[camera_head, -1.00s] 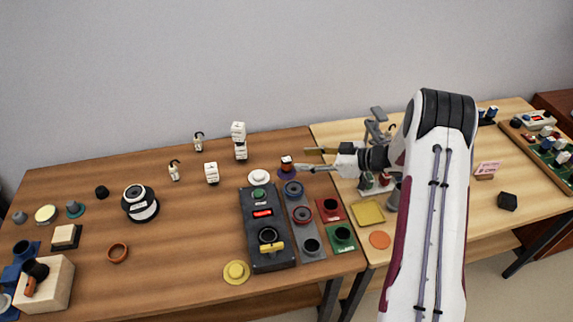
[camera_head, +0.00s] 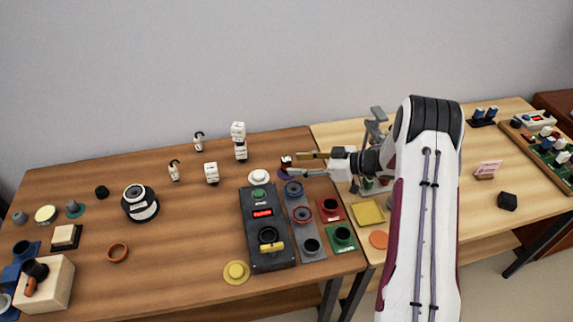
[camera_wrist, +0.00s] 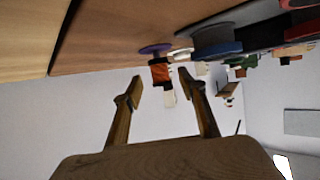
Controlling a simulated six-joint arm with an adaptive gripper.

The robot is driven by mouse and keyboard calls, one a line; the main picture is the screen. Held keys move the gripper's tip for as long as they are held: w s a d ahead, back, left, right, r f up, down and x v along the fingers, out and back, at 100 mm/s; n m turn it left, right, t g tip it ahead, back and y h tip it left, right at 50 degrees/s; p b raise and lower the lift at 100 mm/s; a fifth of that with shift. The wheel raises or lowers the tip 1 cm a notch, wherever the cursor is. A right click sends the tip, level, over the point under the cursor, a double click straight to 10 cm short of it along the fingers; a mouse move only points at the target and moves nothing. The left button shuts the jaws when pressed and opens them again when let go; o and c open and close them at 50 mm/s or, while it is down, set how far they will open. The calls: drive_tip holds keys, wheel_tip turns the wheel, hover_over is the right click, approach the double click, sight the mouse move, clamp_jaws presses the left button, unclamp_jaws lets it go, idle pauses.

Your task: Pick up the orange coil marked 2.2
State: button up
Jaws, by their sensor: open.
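The orange coil (camera_head: 286,160) stands upright on a purple disc (camera_head: 286,175) near the back right of the brown table. In the wrist view, where the scene is upside down, the orange coil (camera_wrist: 161,73) hangs from the purple disc (camera_wrist: 155,49) and shows a pale end part. Its marking is not readable. My gripper (camera_head: 294,164) is open and level, with its fingertips close to the right side of the coil. In the wrist view, the coil appears in the gap between the fingertips, apart from both. Nothing is held.
A dark control box (camera_head: 267,258) with a green button and red display stands in front of the coil. A grey panel with round sockets (camera_head: 312,230) lies beside it. A white disc (camera_head: 259,177) is left of the coil. White stacked blocks (camera_head: 239,133) stand further left.

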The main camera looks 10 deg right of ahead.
sight(286, 164)
idle(0.3)
drive_tip(key=shift+x, duration=2.65)
drive_tip(key=shift+c, duration=0.3)
drive_tip(key=c, duration=1.1)
